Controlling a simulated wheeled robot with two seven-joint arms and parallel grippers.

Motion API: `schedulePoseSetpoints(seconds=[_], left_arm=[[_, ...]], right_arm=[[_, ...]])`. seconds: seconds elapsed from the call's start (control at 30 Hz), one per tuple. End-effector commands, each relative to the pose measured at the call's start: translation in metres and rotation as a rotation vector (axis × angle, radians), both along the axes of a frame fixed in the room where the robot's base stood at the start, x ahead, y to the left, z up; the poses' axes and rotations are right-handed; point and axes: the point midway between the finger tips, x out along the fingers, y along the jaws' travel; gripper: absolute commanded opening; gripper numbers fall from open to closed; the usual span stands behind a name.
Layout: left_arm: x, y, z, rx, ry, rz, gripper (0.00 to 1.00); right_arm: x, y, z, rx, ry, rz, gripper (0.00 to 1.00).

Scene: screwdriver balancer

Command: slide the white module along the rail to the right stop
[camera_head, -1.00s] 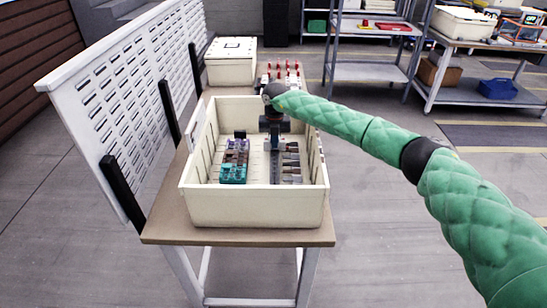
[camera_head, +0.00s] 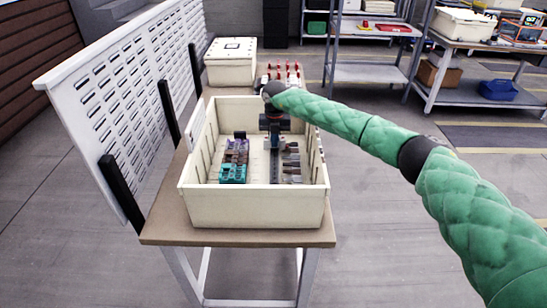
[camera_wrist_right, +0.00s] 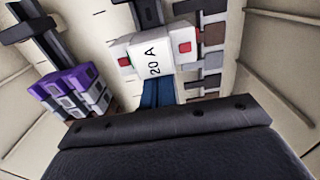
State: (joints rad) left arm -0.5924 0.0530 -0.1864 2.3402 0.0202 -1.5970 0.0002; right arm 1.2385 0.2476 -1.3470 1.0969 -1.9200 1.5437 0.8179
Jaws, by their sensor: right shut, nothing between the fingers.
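The white module (camera_wrist_right: 155,60), marked "20 A" with a red square at its right end, shows in the right wrist view. In the head view I cannot make it out near my gripper. A dark rail piece (camera_wrist_right: 148,12) shows just beyond the module. My right gripper (camera_head: 275,140) reaches down into the cream bin (camera_head: 255,208). Its blue-grey fingers (camera_wrist_right: 157,93) are shut and empty, at the near side of the module. I cannot tell whether they touch it. The stop is not clearly visible. My left gripper is in neither view.
Purple modules (camera_wrist_right: 75,92) sit left of the white one; brown and teal modules (camera_head: 232,173) line up with them in the head view. Grey and brown blocks (camera_wrist_right: 213,60) stand close on the right. The bin walls surround everything. A lidded white box (camera_head: 231,62) stands behind.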

Motion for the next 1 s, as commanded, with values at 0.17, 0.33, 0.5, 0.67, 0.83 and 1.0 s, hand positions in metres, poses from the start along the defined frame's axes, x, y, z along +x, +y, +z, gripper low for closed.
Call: schedulePoseSetpoints(seconds=[0.17, 0.33, 0.5, 0.67, 0.83, 1.0], left_arm=[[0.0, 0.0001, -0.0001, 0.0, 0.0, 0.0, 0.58], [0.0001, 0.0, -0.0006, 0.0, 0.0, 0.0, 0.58], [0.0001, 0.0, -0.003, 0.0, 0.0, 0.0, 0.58], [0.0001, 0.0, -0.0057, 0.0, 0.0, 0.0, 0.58], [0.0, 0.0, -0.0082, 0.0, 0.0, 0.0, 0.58], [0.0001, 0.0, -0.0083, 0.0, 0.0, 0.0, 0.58]], right_arm=[[0.0001, -0.0004, -0.0001, 0.0, 0.0, 0.0, 0.0], [0.0002, -0.0003, -0.0003, 0.0, 0.0, 0.0, 0.0], [0.0016, -0.0001, -0.0009, 0.0, 0.0, 0.0, 0.0], [0.0035, 0.0, -0.0009, 0.0, 0.0, 0.0, 0.0], [0.0055, 0.0, -0.0007, 0.0, 0.0, 0.0, 0.0], [0.0062, -0.0001, 0.0001, 0.0, 0.0, 0.0, 0.0]])
